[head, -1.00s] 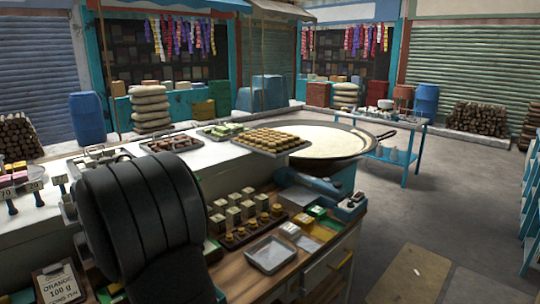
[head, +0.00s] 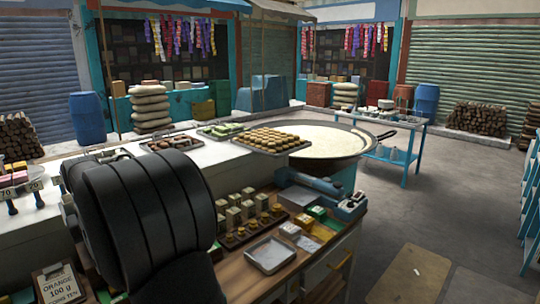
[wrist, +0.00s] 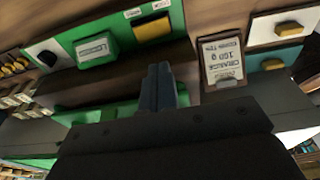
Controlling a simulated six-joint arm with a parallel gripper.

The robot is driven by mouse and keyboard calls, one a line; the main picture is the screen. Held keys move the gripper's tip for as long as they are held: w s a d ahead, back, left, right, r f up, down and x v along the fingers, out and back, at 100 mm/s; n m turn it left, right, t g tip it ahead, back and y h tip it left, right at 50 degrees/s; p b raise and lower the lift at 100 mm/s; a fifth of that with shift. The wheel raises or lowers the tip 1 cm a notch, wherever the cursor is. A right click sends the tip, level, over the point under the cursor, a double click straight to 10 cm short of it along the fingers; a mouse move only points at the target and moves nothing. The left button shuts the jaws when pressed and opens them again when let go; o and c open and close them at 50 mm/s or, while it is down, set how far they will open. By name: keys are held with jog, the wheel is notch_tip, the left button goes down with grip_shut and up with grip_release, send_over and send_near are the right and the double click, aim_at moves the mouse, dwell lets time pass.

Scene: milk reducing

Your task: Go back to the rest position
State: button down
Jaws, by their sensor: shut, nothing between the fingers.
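My gripper (wrist: 160,88) shows in the wrist view with its two fingers together, shut and empty. It points toward a wooden surface with a green box and a labelled card (wrist: 222,62). In the head view my dark, ribbed arm fills the lower left and hides part of the counter; the gripper itself is not visible there. The large round pan of milk (head: 322,141) stands behind the counter, apart from my arm.
A tray of round sweets (head: 270,140) sits on the white counter (head: 205,165). An empty metal tray (head: 270,254) and several small boxes lie on the lower wooden shelf. The floor at right is mostly clear.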

jog(key=shift+s+d+r, duration=0.1)
jog(key=shift+s+r, duration=0.15)
jog(key=shift+r, duration=0.2)
jog(key=shift+s+d+r, duration=0.1)
jog(key=shift+s+r, duration=0.1)
jog(key=shift+r, duration=0.25)
jog(key=f, duration=0.4)
jog(key=w+f, duration=0.1)
jog(key=f, duration=0.7)
jog(key=shift+w+a, duration=0.15)
jog(key=shift+a, duration=0.15)
notch_tip(320, 180, up, 6)
jog(key=shift+f, duration=0.6)
